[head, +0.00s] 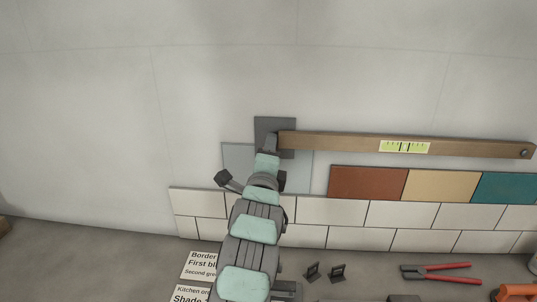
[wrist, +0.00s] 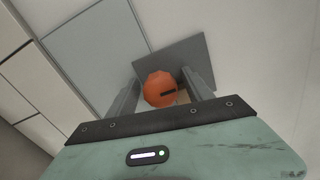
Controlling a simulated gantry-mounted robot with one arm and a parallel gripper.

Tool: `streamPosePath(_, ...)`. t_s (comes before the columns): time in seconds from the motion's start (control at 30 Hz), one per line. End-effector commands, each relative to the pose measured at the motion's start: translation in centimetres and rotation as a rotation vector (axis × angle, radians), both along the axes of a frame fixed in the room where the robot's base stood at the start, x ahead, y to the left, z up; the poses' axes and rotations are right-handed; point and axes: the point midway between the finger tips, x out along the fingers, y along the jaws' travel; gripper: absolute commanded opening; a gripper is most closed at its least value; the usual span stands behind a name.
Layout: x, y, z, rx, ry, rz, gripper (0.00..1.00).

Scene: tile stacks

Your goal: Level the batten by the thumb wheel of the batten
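The wooden batten (head: 340,143) lies along the wall in the head view, its right end slightly lower in the picture than its left. A yellow-green level vial (head: 404,147) sits at its middle; the bubble is too small to read surely. The orange thumb wheel (wrist: 160,90), with a dark slot mark, shows in the wrist view in front of a dark grey square plate (wrist: 190,53). My gripper (wrist: 161,82) has its fingers on both sides of the wheel, with visible gaps. In the head view my arm hides the wheel.
Rust, tan and teal tiles (head: 367,183) sit below the batten, above rows of white tiles (head: 330,212). A pale blue-grey tile (head: 237,158) is beside my gripper. Red-handled pliers (head: 440,273), small black pieces (head: 313,271) and printed cards (head: 200,265) lie below. The upper wall is clear.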

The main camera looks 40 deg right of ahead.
Motion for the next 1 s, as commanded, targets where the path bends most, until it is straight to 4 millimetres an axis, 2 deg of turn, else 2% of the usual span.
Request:
streamPosePath(0.37,-0.6,0.7,0.1,-0.002,-0.004,-0.001,0.59)
streamPosePath(0.8,-5.4,6.1,0.0,0.001,-0.003,0.003,0.59)
streamPosePath(1.0,-6.9,7.6,0.0,-0.001,-0.001,0.0,0.59)
